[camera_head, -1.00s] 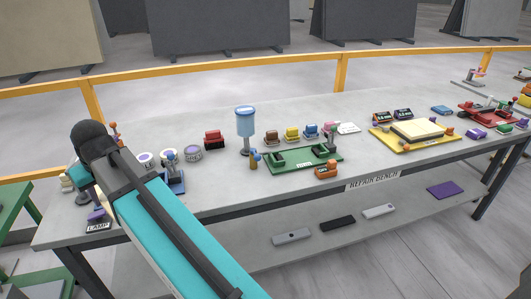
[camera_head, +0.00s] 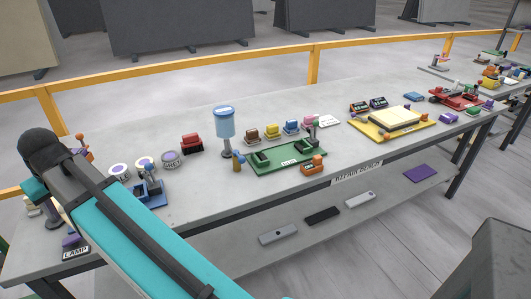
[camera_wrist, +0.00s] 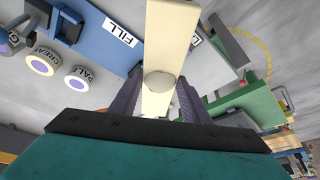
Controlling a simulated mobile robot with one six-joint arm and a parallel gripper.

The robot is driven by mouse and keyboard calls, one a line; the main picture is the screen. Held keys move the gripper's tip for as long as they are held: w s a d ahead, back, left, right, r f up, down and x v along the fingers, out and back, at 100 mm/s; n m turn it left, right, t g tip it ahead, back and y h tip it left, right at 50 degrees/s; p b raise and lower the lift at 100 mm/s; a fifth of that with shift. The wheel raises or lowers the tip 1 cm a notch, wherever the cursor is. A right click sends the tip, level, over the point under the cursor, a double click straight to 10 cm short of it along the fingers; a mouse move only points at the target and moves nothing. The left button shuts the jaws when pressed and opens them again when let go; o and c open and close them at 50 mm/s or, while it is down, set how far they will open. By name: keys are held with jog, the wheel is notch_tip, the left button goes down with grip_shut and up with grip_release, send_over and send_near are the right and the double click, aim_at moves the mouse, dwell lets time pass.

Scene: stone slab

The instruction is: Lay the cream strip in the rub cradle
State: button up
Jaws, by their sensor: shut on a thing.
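The cream strip (camera_wrist: 168,35) is between the fingers of my gripper (camera_wrist: 159,103) in the wrist view. It runs from the top edge of that view down to the fingers and has a round pale grey patch near the jaws. My gripper is shut on it. The green cradle (camera_head: 262,170) stands mid-bench in the head view, with a white label too small to read surely. A green fixture (camera_wrist: 262,105), likely this cradle, shows right of my gripper in the wrist view. In the head view my arm hides the gripper and strip.
A blue fixture labelled FILL (camera_wrist: 92,35) lies left of the strip. Round pots (camera_wrist: 42,62) stand near it. A blue-topped dispenser (camera_head: 224,125) stands behind the green cradle's left end. An orange block (camera_head: 312,165) sits at its front right. A yellow tray (camera_head: 365,133) is farther right.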

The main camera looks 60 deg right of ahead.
jog(key=shift+d+r, duration=0.2)
jog(key=shift+d, duration=0.05)
